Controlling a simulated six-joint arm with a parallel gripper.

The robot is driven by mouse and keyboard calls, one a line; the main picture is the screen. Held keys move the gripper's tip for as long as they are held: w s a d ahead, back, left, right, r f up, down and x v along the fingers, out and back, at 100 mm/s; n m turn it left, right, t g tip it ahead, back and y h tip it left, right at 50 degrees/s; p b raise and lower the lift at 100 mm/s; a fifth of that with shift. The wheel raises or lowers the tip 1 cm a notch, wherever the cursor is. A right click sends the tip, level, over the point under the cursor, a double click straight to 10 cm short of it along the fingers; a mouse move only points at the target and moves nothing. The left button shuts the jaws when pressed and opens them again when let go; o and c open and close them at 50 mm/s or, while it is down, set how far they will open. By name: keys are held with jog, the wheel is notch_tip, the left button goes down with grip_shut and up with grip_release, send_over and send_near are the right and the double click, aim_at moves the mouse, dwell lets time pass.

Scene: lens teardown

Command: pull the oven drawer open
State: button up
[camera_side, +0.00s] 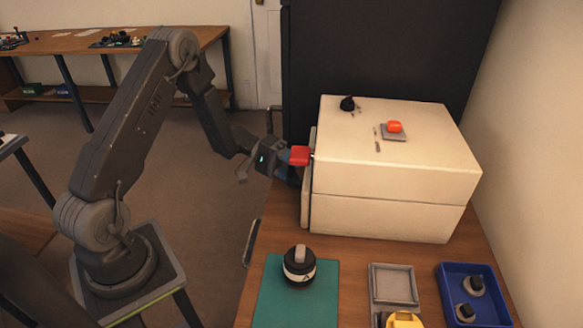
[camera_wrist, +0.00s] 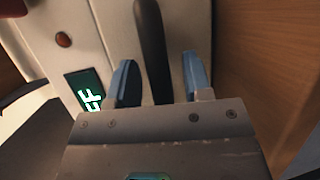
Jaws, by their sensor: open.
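The oven (camera_side: 395,185) is a cream box on the wooden table, its front facing left in the side view. The front panel (camera_wrist: 85,35) fills much of the wrist view, with a dark bar handle (camera_wrist: 153,45) running across it. My gripper (camera_side: 288,172) is at the oven's front. In the wrist view my gripper (camera_wrist: 160,75) has its blue fingers apart, with the handle between them and a gap visible on either side. In the side view the fingers and handle are mostly hidden. I cannot tell exactly how deep the fingers reach.
A red block-like thing (camera_side: 299,156) is just above my gripper at the oven front. The panel has a green display (camera_wrist: 86,90) and a reddish button (camera_wrist: 63,39). A jar (camera_side: 299,265) on a green mat (camera_side: 270,310), a grey tray (camera_side: 393,267) and a blue bin (camera_side: 452,272) stand nearer the camera.

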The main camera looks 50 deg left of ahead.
grip_shut()
dwell(0.3)
jog(key=shift+a, duration=0.1)
jog(key=s+a, duration=1)
jog(key=shift+s+a, duration=0.3)
jog(key=shift+s, duration=0.05)
grip_release()
dwell(0.4)
jog(key=v, duration=0.7)
jog(key=shift+a, duration=0.2)
